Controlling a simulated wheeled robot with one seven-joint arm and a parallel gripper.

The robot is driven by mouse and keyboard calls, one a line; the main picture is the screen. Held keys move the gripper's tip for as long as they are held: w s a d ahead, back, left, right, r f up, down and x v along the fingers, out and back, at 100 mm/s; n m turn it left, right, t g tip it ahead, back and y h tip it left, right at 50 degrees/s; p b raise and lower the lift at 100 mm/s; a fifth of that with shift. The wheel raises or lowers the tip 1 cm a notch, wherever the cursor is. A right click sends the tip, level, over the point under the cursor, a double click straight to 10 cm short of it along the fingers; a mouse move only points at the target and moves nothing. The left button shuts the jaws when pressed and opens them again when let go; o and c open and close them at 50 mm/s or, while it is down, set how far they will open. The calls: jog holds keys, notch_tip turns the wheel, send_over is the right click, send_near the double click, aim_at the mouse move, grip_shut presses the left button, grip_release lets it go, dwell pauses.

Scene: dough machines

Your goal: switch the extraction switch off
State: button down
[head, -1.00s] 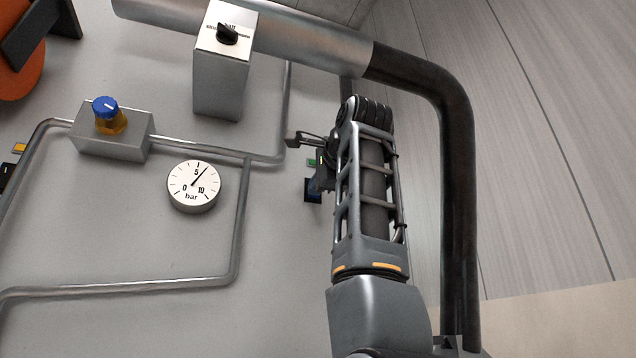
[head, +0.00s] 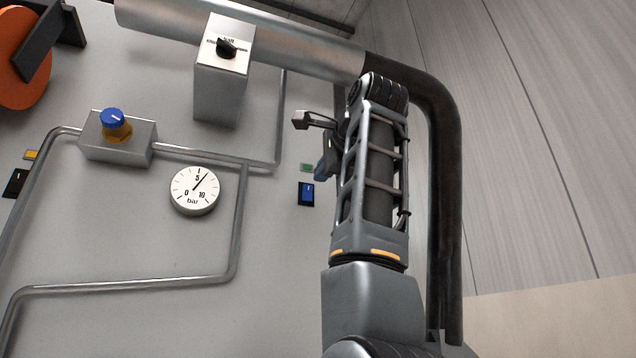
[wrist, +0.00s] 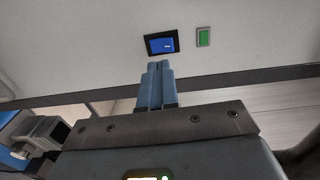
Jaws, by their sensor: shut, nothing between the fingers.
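A blue rocker switch (head: 306,194) in a black frame sits on the grey panel, left of my arm in the head view. In the wrist view the blue switch (wrist: 161,44) is just beyond my fingertips. A small green label or lamp (head: 307,168) is beside it, and it also shows in the wrist view (wrist: 203,37). I cannot read any lettering there. My gripper (wrist: 158,66) is shut and empty, its fingertips pointing at the switch and seemingly a little short of it. In the head view my gripper (head: 321,172) is partly hidden by my arm.
A black switch (head: 15,183) with a yellow label (head: 32,155) is at the far left. A gauge (head: 194,190), a blue-knobbed valve (head: 113,117), a selector box (head: 222,85) and pipes stand out from the panel. A thick dark pipe (head: 447,200) runs right of my arm.

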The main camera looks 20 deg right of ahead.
jog(key=s+b, duration=0.1)
jog(key=s, duration=0.5)
jog(key=shift+r, duration=0.2)
dwell(0.6)
